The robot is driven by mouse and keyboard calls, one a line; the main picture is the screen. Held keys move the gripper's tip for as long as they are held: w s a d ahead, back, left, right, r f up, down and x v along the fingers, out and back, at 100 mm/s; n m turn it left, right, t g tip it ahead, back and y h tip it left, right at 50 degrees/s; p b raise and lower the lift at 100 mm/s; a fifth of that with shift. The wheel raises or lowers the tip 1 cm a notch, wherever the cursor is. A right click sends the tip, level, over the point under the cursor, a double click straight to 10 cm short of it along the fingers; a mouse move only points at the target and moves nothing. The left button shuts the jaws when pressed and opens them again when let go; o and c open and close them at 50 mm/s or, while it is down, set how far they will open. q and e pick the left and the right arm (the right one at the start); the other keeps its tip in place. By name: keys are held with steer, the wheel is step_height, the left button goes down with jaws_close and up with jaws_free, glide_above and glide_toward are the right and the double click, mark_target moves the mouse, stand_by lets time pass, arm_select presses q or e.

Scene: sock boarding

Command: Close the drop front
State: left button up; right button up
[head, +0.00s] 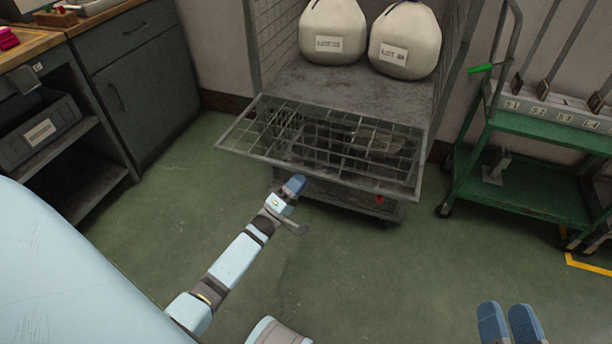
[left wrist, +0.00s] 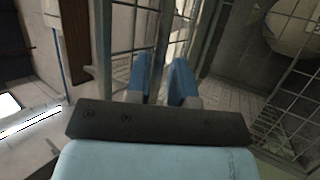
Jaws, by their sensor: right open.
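The drop front (head: 345,177) is a grey wire-mesh panel with a tubular frame. It sticks out from the front of the cage cart (head: 365,88), open and lowered toward me. My left gripper (head: 293,186) is at its front edge, left of the middle. In the left wrist view, the gripper's blue fingers (left wrist: 164,78) have a gap between them, with mesh wires (left wrist: 150,25) close around the tips. My right gripper (head: 509,322) is open and empty at the bottom right, far from the panel.
Two white sacks (head: 333,32) (head: 405,42) stand on the cart's deck, behind the panel. A green trolley (head: 525,190) stands to the right. A dark cabinet (head: 135,85) and shelves (head: 75,150) are at the left. The green floor (head: 380,270) in front is clear.

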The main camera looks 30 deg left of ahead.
arm_select(q)
steer(key=shift+x, duration=1.65)
arm_select(e)
steer(key=shift+f+g, duration=0.4)
steer(key=shift+f, duration=0.2)
